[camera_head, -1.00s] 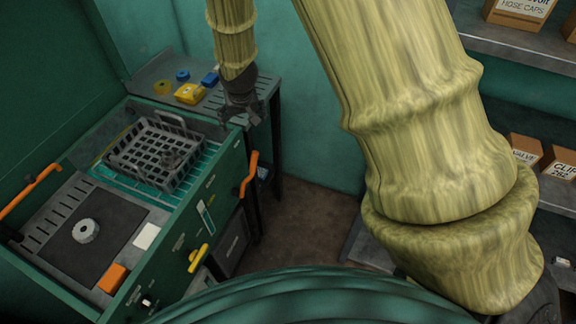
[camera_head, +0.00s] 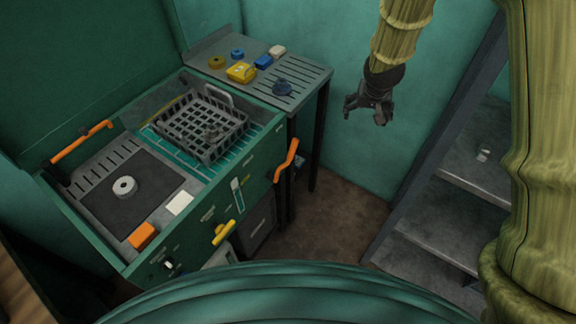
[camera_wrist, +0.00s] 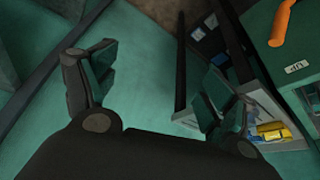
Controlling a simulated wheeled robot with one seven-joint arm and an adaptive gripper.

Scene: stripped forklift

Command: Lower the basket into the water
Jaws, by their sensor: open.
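The dark grey wire basket (camera_head: 190,128), with a raised handle (camera_head: 217,94) at its back right, sits level at the tank in the green washing bench. A grey metal part (camera_head: 211,133) lies in it. Teal water (camera_head: 172,151) shows along its front edge; how deep the basket's bottom sits is hidden. My gripper (camera_head: 366,114) hangs well to the right of the basket, beyond the side table, open and empty. In the wrist view its open fingers (camera_wrist: 160,88) have only the teal wall and floor between them.
Orange handles (camera_head: 287,160) stick out from the bench. Grey shelves (camera_head: 440,220) stand at right. Open floor lies between.

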